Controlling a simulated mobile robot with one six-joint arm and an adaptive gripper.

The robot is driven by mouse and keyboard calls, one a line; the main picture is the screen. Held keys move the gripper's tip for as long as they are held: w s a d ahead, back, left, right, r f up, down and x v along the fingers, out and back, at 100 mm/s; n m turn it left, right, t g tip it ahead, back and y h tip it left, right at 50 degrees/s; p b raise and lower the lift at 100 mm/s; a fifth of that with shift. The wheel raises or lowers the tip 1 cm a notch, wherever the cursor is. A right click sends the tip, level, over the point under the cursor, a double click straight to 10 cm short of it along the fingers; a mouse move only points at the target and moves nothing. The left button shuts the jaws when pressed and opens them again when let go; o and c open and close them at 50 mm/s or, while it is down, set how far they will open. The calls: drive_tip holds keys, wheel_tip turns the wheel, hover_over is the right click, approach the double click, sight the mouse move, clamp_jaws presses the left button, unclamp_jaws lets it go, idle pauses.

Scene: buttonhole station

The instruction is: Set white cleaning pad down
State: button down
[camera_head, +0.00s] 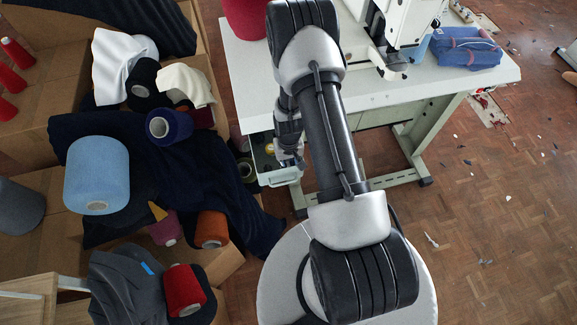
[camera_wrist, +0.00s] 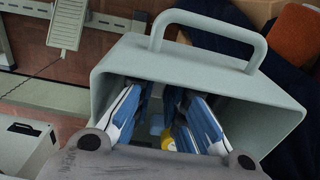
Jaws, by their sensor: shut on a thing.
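My gripper (camera_wrist: 157,103) reaches down into an open pale grey-green drawer (camera_wrist: 200,58) with a loop handle. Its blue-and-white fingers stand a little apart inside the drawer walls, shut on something. I cannot make out the white cleaning pad clearly; the fingers and the dark drawer hide it. A small yellow thing (camera_wrist: 168,141) shows low between the fingers. In the head view my gripper is mostly hidden beside my arm, over the same drawer (camera_head: 281,177), below the table's left end.
The white sewing table (camera_head: 280,75) carries a sewing machine (camera_head: 402,25) and a blue pouch (camera_head: 466,48). Cardboard boxes (camera_head: 75,135) with yarn cones, such as a light blue cone (camera_head: 97,174), and dark cloth crowd the left. Wooden floor (camera_head: 500,225) is mostly open at right.

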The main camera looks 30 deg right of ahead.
drive_tip(key=shift+f, duration=0.1)
drive_tip(key=c, duration=1.6)
unclamp_jaws()
drive_tip(key=s+a+r+n+t+p, duration=0.1)
drive_tip(key=a+r+p, duration=0.15)
drive_tip(key=r, duration=1.65)
drive_tip(key=s+a+r+n+t+p, duration=0.15)
drive_tip(key=a+r, duration=0.25)
drive_tip(key=r, duration=1.5)
drive_tip(key=s+a+r+t, duration=0.1)
drive_tip(key=s+a+r, duration=0.1)
drive_tip(key=s+r, duration=0.4)
drive_tip(key=s+a+r+t, duration=0.1)
drive_tip(key=s+a+r, duration=0.2)
drive_tip(key=s+r, duration=0.3)
drive_tip(key=s, duration=0.4)
drive_tip(key=shift+a+r+n, duration=0.2)
drive_tip(key=shift+a+n, duration=0.1)
drive_tip(key=shift+n, duration=0.05)
